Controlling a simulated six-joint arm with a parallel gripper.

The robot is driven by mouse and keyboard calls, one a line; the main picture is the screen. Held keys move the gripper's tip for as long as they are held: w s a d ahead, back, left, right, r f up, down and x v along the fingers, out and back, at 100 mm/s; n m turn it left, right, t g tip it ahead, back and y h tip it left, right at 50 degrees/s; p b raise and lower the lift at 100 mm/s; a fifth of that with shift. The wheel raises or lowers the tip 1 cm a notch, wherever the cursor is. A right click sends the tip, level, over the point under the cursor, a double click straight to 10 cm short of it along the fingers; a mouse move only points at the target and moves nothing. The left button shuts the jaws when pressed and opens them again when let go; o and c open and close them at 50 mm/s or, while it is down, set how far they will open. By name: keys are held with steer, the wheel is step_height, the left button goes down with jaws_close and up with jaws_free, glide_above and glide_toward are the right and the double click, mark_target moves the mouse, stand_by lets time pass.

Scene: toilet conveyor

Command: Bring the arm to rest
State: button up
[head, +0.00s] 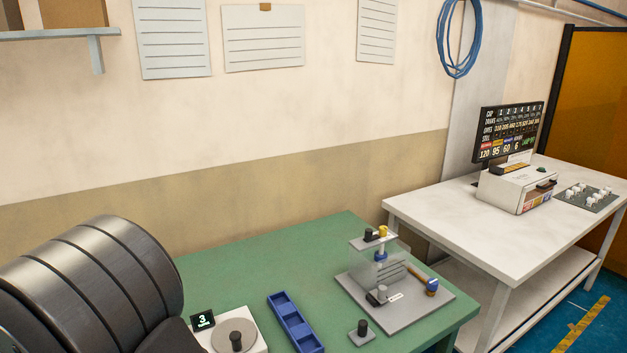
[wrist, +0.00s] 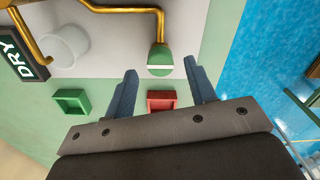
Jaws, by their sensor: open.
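My gripper (wrist: 159,68) shows in the wrist view with its two blue-grey fingers apart and nothing between them. Past the fingertips is a round green piece (wrist: 160,70) with a white band, below a brass pipe (wrist: 126,10). A small red square tray (wrist: 161,100) shows between the fingers, and a green square tray (wrist: 72,101) lies to their left. My gripper does not show in the head view.
In the head view a green bench (head: 222,268) holds a blue tray (head: 294,322), a dial box (head: 240,328) and a clear-guarded fixture (head: 383,268). A white table (head: 440,222) with a machine (head: 517,186) stands right. The wrist view shows a white cup (wrist: 65,44) and a DRY sign (wrist: 22,55).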

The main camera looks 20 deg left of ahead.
step_height(320, 180, up, 16)
steer(key=f, duration=0.1)
step_height(320, 180, down, 17)
steer(key=shift+r, duration=0.1)
steer(key=shift+f, duration=0.35)
steer(key=m, duration=0.3)
steer(key=shift+r+m, duration=0.1)
steer(key=shift+m, duration=0.2)
steer(key=m, duration=0.4)
steer(key=shift+m, duration=0.4)
steer(key=m, duration=0.4)
steer(key=shift+m, duration=2.2)
steer(key=shift+o, duration=0.4)
